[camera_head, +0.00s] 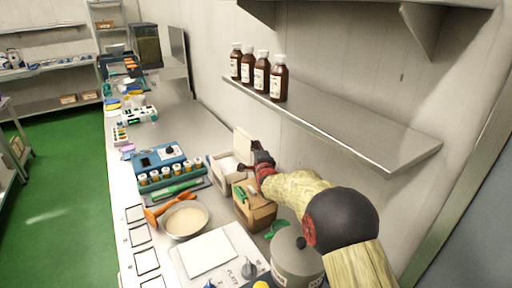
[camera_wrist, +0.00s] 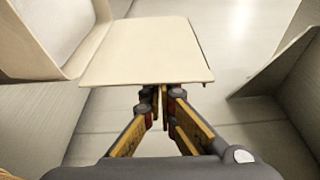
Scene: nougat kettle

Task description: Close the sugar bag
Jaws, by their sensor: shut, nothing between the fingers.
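The sugar bag appears to be the cream, box-shaped container (camera_head: 226,184) by the wall, with a pale inside and a raised flap (camera_head: 242,143). In the wrist view, its open body (camera_wrist: 40,62) is at the left, and the flat cream flap (camera_wrist: 148,52) sticks out from it across the upper middle. My gripper (camera_head: 258,160) is at the right side of the flap in the head view. In the wrist view, my gripper (camera_wrist: 158,96) is shut and empty, its fingertips at the flap's near edge. I cannot tell whether they touch it.
A brown box (camera_head: 256,217) with a green item stands close in front, below my arm. A bowl (camera_head: 185,220), a scale (camera_head: 208,254), a pot (camera_head: 297,262) and a blue vial rack (camera_head: 165,170) crowd the counter. A wall shelf (camera_head: 340,122) with brown bottles (camera_head: 278,80) hangs above.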

